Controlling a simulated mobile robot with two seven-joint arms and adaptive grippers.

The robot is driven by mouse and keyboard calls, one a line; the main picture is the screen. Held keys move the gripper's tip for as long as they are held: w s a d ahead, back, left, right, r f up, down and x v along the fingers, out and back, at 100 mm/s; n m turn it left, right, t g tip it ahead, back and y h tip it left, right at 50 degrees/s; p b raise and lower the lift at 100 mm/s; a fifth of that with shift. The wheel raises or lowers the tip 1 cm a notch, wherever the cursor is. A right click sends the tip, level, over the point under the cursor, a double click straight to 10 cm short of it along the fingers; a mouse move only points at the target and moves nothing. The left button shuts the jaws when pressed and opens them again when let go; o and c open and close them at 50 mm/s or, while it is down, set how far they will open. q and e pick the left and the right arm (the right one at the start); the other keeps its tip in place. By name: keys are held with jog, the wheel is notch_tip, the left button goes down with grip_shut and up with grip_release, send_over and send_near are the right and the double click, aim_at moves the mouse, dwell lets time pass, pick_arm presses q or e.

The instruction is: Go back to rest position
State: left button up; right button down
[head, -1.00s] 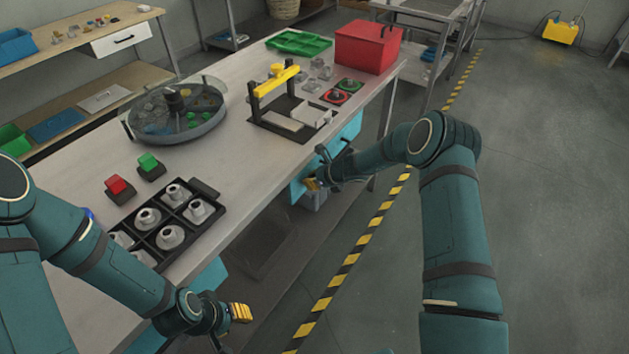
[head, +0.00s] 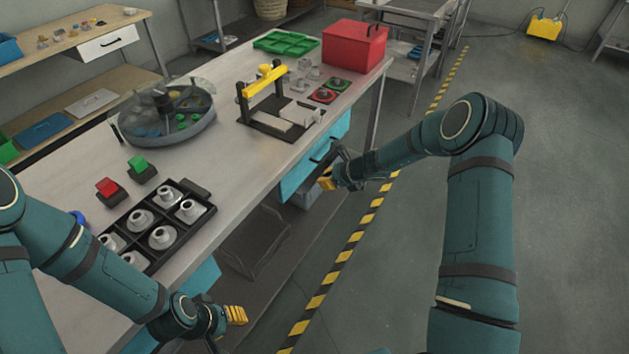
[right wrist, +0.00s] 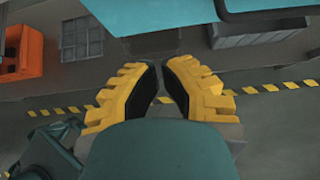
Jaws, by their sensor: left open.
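My left gripper (head: 236,315) is low in the head view, beside the table's front edge. Its yellow fingers are open and hold nothing that I can see. My right gripper (head: 326,182) is in front of the teal drawer (head: 300,172) under the table, a little apart from it. In the right wrist view, the right gripper's fingertips (right wrist: 162,62) stand a narrow gap apart with nothing between them.
The metal table (head: 240,165) carries a black tray (head: 180,245) of grey parts, a round carousel (head: 170,138), a yellow-handled fixture (head: 262,80) and a red box (head: 354,45). Open floor lies to the right, past a yellow-black floor stripe (head: 345,255).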

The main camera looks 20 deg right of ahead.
jog(key=shift+v, duration=1.8)
jog(key=s+a+f+n+g, duration=0.1)
jog(key=s+a+f+n, duration=0.1)
jog(key=s+a+n, duration=0.3)
jog(key=s+a+f+n+g+h, duration=0.1)
jog(key=s+a+n, duration=0.4)
jog(key=s+n, duration=0.7)
jog(key=s+a+f+n+g+h, duration=0.1)
jog(key=s+a+f+n+g, duration=0.2)
jog(key=s+n, duration=0.6)
jog(key=s+a+f, duration=0.1)
jog(key=s+a, duration=0.1)
jog(key=s, duration=0.1)
jog(key=shift+s+a+f, duration=0.3)
jog(key=shift+s+a, duration=0.05)
jog(key=shift+a, duration=0.05)
